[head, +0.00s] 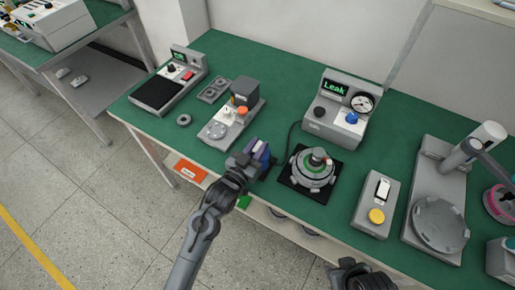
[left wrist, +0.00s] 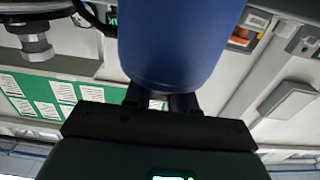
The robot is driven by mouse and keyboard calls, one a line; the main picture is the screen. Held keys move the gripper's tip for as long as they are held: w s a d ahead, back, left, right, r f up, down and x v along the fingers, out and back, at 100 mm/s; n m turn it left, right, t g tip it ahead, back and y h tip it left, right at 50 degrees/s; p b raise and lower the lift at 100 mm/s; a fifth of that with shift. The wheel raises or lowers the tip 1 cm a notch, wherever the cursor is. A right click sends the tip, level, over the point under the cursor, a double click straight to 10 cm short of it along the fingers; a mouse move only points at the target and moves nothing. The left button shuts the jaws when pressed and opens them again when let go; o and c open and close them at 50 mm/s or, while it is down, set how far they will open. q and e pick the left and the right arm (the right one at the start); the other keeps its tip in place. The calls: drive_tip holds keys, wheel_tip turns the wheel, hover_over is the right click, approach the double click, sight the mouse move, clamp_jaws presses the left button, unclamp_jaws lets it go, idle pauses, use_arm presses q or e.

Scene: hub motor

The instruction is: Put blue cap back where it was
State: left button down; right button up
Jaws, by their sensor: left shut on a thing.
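My left gripper (head: 256,160) is shut on the blue cap (head: 262,150) near the table's front edge, left of the hub motor. In the left wrist view the blue cap (left wrist: 170,45) is a large smooth blue cylinder between the fingers (left wrist: 162,100). The hub motor (head: 311,173) is a grey round body with a red-tipped part on top. It sits on a black mat (head: 290,187). My right gripper (head: 352,272) is partly seen at the bottom edge, and its fingers are not clear.
The Leak tester (head: 318,117) with a gauge and a small blue part stands behind the motor. A fixture (head: 215,130) stands to the left, with a scale-like device (head: 157,92) beyond. A yellow-button box (head: 376,216) and a round-plate press (head: 438,222) are at right. Green table (head: 270,100) is bare at the back.

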use_arm(q)
drive_tip(key=shift+r, duration=0.1)
drive_tip(key=c, duration=0.9)
unclamp_jaws()
drive_tip(key=shift+f, duration=0.2)
